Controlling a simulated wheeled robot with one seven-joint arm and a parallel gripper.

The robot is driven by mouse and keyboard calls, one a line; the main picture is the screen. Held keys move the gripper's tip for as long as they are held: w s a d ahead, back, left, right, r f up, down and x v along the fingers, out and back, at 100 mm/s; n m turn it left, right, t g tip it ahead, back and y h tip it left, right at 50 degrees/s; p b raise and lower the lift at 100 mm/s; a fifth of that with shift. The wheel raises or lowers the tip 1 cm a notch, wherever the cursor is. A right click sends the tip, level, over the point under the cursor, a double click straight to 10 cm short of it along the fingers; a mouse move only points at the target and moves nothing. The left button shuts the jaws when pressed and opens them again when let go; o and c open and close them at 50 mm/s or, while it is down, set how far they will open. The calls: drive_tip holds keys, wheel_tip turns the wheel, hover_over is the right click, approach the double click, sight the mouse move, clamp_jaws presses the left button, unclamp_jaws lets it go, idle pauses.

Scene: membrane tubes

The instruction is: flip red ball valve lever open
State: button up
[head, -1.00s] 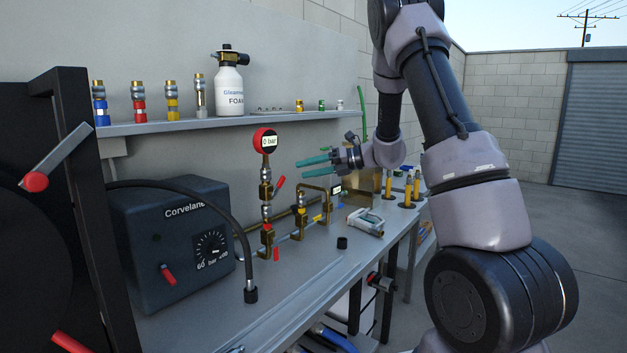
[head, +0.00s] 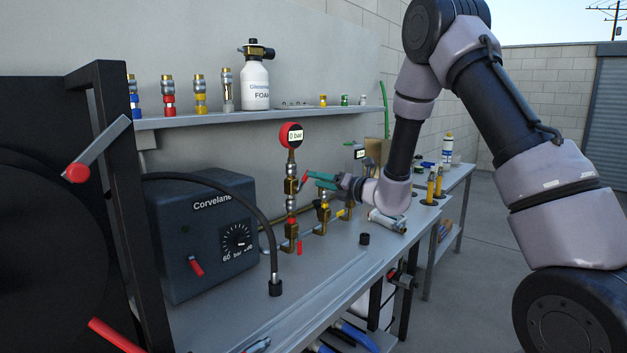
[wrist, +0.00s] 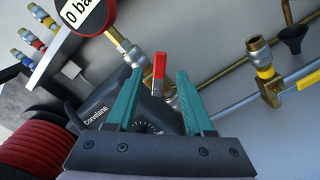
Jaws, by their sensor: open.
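In the wrist view the red lever (wrist: 158,70) stands between my two green fingertips, with a visible gap on each side.
A dark Corvelane box (head: 205,235) with a dial stands left of the valve. A black hose (head: 250,207) arches in front of it. A second brass valve (head: 322,213) stands right of the gauge pipe. The shelf (head: 290,116) runs above. A small black cap (head: 364,239) sits on the bench.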

drive_tip(key=shift+x, duration=1.4)
clamp_jaws()
drive_tip(key=shift+s+a+r+n, duration=0.1)
drive_tip(key=shift+s+r+n, duration=0.05)
drive_tip(key=shift+n, duration=0.35)
drive_tip(key=shift+s+a+r+n, duration=0.15)
drive_tip(key=shift+s+a+n, duration=0.15)
drive_tip(key=shift+n, duration=0.95)
drive_tip(key=shift+s+a+r+n, duration=0.2)
drive_tip(key=shift+s+n, duration=0.2)
drive_tip(key=shift+n, duration=0.9)
drive_tip(key=shift+s+a+r+n, duration=0.15)
drive_tip(key=shift+s+a+n, duration=0.2)
drive_tip(key=shift+n, duration=0.9)
